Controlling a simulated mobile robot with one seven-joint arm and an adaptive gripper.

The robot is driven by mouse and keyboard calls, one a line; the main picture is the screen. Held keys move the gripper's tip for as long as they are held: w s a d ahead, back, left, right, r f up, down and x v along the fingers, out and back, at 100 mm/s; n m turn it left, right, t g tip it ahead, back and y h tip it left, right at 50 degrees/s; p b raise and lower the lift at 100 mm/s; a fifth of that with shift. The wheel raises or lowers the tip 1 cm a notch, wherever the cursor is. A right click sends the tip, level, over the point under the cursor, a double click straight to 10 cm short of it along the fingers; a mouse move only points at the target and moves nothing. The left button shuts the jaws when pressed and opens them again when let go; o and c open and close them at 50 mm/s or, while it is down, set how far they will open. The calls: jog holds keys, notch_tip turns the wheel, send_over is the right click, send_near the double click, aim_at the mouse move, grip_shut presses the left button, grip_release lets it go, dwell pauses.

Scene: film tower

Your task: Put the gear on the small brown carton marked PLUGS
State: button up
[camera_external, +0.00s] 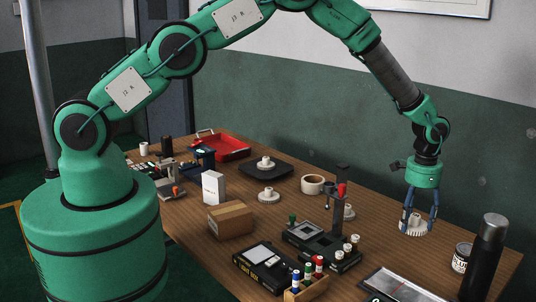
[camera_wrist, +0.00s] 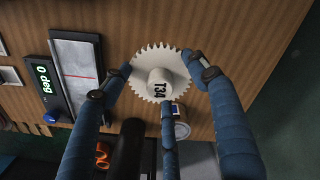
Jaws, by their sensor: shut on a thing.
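My gripper (camera_external: 419,212), with blue fingers, is shut on a pale toothed gear (camera_external: 414,229) at the right of the table in the external view. In the wrist view the gear (camera_wrist: 147,61) has a raised hub marked T34, and the fingers of my gripper (camera_wrist: 150,92) close around it. I cannot tell whether it touches the table. A small brown carton (camera_external: 231,221) with a tape strip sits on the table left of centre, well left of my gripper. Its marking is not readable. Its top is bare.
Other gears stand on the table (camera_external: 268,195), on a black plate (camera_external: 283,172) and behind a black fixture (camera_external: 322,243). A white box (camera_external: 213,187) is just behind the carton. A tall black flask (camera_external: 484,262) and a can (camera_external: 460,258) stand right of my gripper.

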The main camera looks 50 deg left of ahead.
aim_at(416, 215)
notch_tip(416, 215, up, 15)
jog(key=s+a+r+n+b, duration=0.1)
jog(key=s+a+r, duration=0.1)
jog(key=s+a, duration=0.65)
jog(key=s+a+r+n+b, duration=0.2)
jog(key=s+a+r, duration=0.1)
jog(key=a, duration=1)
jog(key=s+a+r+n+b, duration=0.1)
jog(key=s+a+r, duration=0.1)
jog(key=s+a, duration=0.65)
jog(key=s+a+f+n+b, duration=0.1)
jog(key=s+a+f, duration=0.2)
jog(key=s+a, duration=0.45)
jog(key=s+a+f+n+b, duration=0.15)
jog(key=s+a, duration=0.25)
jog(key=s, duration=0.7)
jog(key=s+a+f+n+b, duration=0.1)
jog(key=s+a+f+n, duration=0.15)
jog(key=s+a, duration=0.5)
notch_tip(416, 215, down, 12)
jog(key=s+d+m, duration=0.1)
jog(key=s, duration=0.1)
jog(key=shift+d, duration=0.35)
jog(key=shift+w+r, duration=0.1)
jog(key=shift+w, duration=0.05)
